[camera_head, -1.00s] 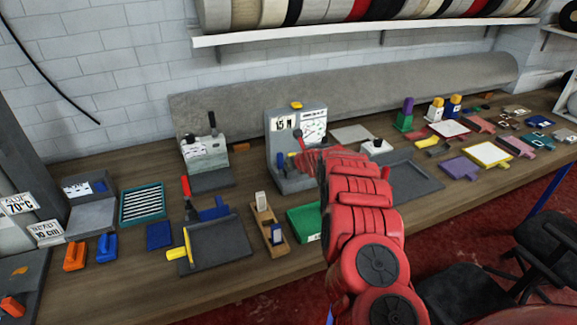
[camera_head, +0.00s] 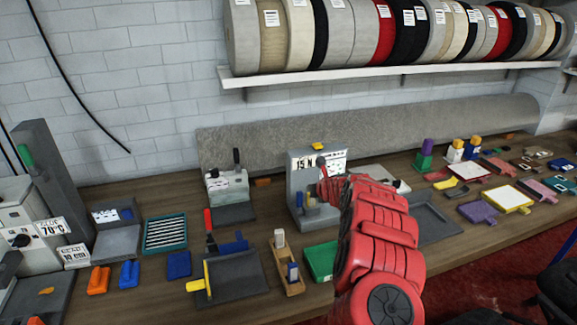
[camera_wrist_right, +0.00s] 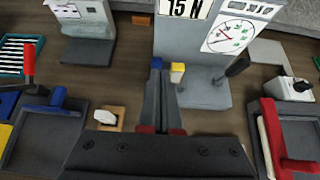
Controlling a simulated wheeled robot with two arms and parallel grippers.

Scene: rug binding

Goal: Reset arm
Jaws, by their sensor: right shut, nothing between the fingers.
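My right arm, red and segmented, comes up from the bottom right of the head view. Its gripper (camera_head: 328,190) is in front of the grey test stand (camera_head: 299,173) marked 15 N, with its fingertips hard to make out there. In the right wrist view the dark fingers of the gripper (camera_wrist_right: 165,90) are together and hold nothing. They point toward the foot of the stand (camera_wrist_right: 205,90), near a small blue piece (camera_wrist_right: 156,63) and a yellow piece (camera_wrist_right: 177,71). I cannot tell whether they touch. My left gripper is not in view.
On the bench a green box (camera_head: 320,262), a wooden holder (camera_head: 289,275) and a grey tray (camera_head: 235,283) lie near the arm. A red-handled tray (camera_wrist_right: 300,135) is at right in the wrist view. Tape rolls (camera_head: 340,35) fill the shelf above a grey roll (camera_head: 430,122).

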